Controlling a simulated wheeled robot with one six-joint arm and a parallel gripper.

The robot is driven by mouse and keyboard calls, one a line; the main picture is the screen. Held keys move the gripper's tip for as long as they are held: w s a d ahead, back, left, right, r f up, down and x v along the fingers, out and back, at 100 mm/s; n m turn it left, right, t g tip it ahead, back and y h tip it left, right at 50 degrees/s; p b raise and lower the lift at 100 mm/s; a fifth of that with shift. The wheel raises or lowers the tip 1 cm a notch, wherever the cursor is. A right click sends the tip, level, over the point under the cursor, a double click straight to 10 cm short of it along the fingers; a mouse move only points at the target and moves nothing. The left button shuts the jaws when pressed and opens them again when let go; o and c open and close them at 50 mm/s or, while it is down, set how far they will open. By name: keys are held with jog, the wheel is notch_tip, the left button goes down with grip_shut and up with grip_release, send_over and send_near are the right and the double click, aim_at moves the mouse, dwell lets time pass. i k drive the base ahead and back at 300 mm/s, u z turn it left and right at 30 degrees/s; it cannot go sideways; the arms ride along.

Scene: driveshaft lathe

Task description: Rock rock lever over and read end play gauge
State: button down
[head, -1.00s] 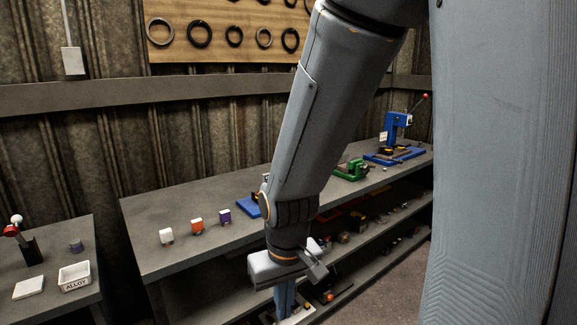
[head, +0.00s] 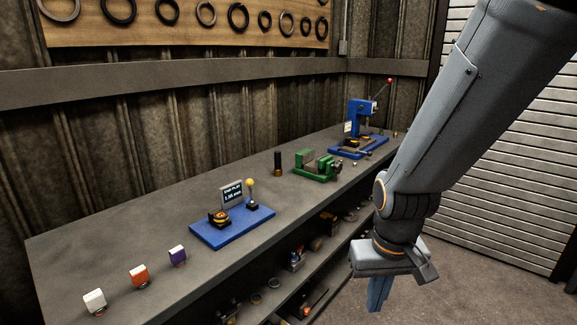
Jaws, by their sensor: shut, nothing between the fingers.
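The end play gauge is a small grey display (head: 232,192) headed "END PLAY" with a mm figure too small to read surely. It stands at the back of a blue base plate (head: 205,236) on the bench. A black and orange round part (head: 219,217) sits on the plate's left. The rock lever (head: 251,186), with a yellow ball on top, stands roughly upright at the plate's right. My gripper (head: 378,296) is shut and empty, pointing down in front of the bench, right of the gauge and apart from it.
White (head: 95,300), orange (head: 139,275) and purple (head: 177,255) blocks line the bench's left. A green vise (head: 317,166) and a blue press (head: 361,125) with a red-knobbed lever stand farther right. Shelves under the bench hold small parts. Floor (head: 460,270) is clear at right.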

aim_at(250, 182)
jog(key=z, duration=0.25)
jog(key=i, duration=0.65)
jog(key=u, duration=0.6)
jog(key=i, duration=0.6)
jog(key=u, duration=0.6)
